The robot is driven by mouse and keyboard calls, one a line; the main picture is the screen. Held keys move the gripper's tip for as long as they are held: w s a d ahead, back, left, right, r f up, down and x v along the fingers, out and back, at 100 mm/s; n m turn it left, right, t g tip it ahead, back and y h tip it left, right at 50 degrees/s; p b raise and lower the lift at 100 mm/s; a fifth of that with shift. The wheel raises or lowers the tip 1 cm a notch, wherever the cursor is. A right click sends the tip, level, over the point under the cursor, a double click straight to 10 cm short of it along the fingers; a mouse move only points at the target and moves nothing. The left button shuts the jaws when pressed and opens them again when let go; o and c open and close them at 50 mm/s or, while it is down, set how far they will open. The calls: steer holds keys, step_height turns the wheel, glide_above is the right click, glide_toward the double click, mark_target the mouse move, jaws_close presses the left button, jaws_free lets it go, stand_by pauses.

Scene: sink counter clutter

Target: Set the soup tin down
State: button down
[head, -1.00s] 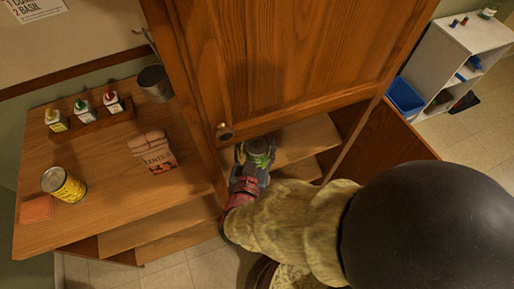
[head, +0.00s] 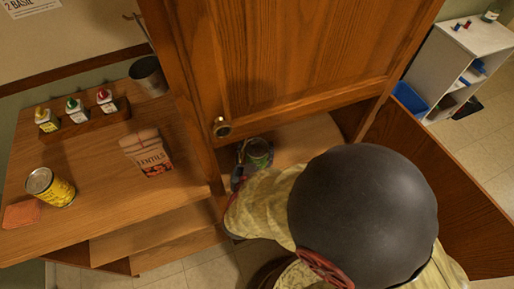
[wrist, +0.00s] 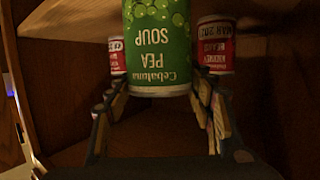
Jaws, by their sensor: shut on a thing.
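The soup tin is green with a "PEA SOUP" label. It fills the upper middle of the wrist view (wrist: 158,45), its print upside down. My gripper (wrist: 157,100) is shut on the tin, one finger on each side. In the head view my gripper (head: 243,166) is partly hidden by my arm. Whether the tin's base touches the shelf (head: 300,140) cannot be told.
Two red tins, one labelled kidney beans (wrist: 216,45) and one (wrist: 117,55) partly hidden, stand behind the soup tin. The wooden cupboard door (head: 290,60) is close above my arm. The counter at left holds a yellow tin (head: 50,187), a lentils packet (head: 148,153) and a bottle rack (head: 85,123).

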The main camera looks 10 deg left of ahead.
steer(key=shift+r, duration=0.1)
steer(key=c, duration=0.7)
jaws_free()
steer(key=shift+f, duration=0.2)
steer(key=shift+c, duration=0.2)
steer(key=shift+r, duration=0.1)
steer(key=shift+s+r, duration=0.1)
steer(key=shift+r, duration=0.05)
steer(key=p+v, duration=0.4)
steer(key=v, duration=0.7)
steer(key=shift+s+p, duration=0.35)
steer(key=shift+s, duration=0.05)
